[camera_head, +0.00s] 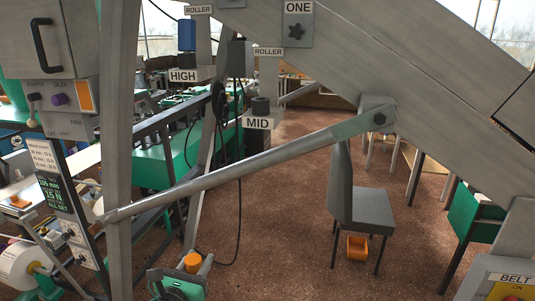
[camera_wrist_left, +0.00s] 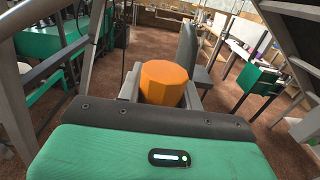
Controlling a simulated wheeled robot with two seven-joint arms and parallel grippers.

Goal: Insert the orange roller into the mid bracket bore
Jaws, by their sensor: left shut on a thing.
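The orange roller (camera_head: 193,261) stands between the fingers of my left gripper (camera_head: 195,268), low in the head view. In the left wrist view the roller (camera_wrist_left: 165,80) shows a flat, many-sided top, and the left gripper (camera_wrist_left: 162,92) is shut on its sides. The mid bracket (camera_head: 257,123), labelled MID, is above and to the right of the roller in the head view, clearly apart from it. A dark grey cylinder (camera_head: 261,105) shows at its top. I cannot see into its bore. My right gripper is not in view.
A slanted grey bar (camera_head: 250,160) crosses in front of the MID bracket's post. The HIGH bracket (camera_head: 183,75) with a blue roller (camera_head: 187,35) is up left. A black cable (camera_head: 239,200) hangs nearby. A grey chair (camera_head: 360,205) stands right; the brown floor between is open.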

